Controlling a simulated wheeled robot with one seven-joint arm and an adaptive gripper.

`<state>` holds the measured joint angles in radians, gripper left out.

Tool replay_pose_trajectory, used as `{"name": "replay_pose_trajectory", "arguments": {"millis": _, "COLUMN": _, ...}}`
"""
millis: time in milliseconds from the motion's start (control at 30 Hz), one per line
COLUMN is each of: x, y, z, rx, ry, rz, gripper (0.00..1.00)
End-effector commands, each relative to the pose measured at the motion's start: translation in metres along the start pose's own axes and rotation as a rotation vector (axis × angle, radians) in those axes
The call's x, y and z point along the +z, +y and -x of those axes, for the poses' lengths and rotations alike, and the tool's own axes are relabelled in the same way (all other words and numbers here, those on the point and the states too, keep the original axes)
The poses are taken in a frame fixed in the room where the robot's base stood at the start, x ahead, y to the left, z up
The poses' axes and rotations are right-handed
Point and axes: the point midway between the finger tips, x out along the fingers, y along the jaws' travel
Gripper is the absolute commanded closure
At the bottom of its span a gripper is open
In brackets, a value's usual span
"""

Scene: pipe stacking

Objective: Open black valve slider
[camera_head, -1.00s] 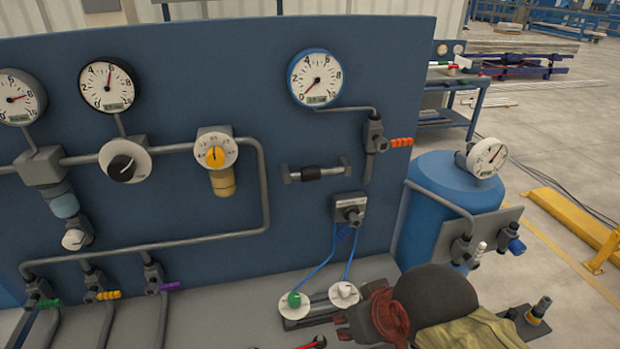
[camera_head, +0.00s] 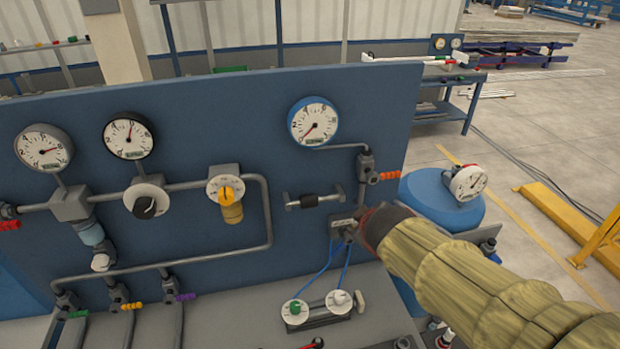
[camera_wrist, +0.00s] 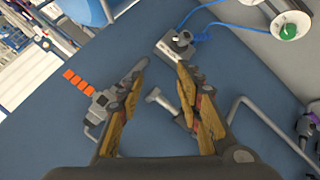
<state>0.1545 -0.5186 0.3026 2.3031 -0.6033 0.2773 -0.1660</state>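The black valve slider (camera_head: 308,200) is a dark sleeve on a short grey horizontal rod. It is mounted on the blue panel (camera_head: 290,240), left of my arm in the head view. In the wrist view, one end of the slider's rod (camera_wrist: 155,97) shows between my fingers. The rest of it is mostly hidden behind the right finger. My gripper (camera_wrist: 162,72) is open, its two yellow-brown fingers spread and pointing at the panel, with nothing visibly held.
An orange-handled valve (camera_head: 388,176) is right of the slider, below a blue-rimmed gauge (camera_head: 313,122). A connector box (camera_head: 341,222) with blue hoses sits just below, partly behind my arm. A blue tank (camera_head: 425,197) stands to the right. Pipes and knobs fill the panel's left.

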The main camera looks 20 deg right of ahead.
Motion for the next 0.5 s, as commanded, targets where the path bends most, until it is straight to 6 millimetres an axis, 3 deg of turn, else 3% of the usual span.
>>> {"name": "replay_pose_trajectory", "arguments": {"millis": 33, "x": -0.015, "y": 0.017, "z": 0.002, "rx": 0.004, "ry": 0.015, "rz": 0.057, "gripper": 0.65}}
{"name": "replay_pose_trajectory", "arguments": {"millis": 200, "x": -0.048, "y": 0.040, "z": -0.013, "rx": 0.002, "ry": 0.099, "rz": 0.256, "gripper": 0.65}}
{"name": "replay_pose_trajectory", "arguments": {"millis": 500, "x": -0.092, "y": 0.039, "z": -0.028, "rx": -0.090, "ry": 0.281, "rz": 0.574, "gripper": 0.65}}
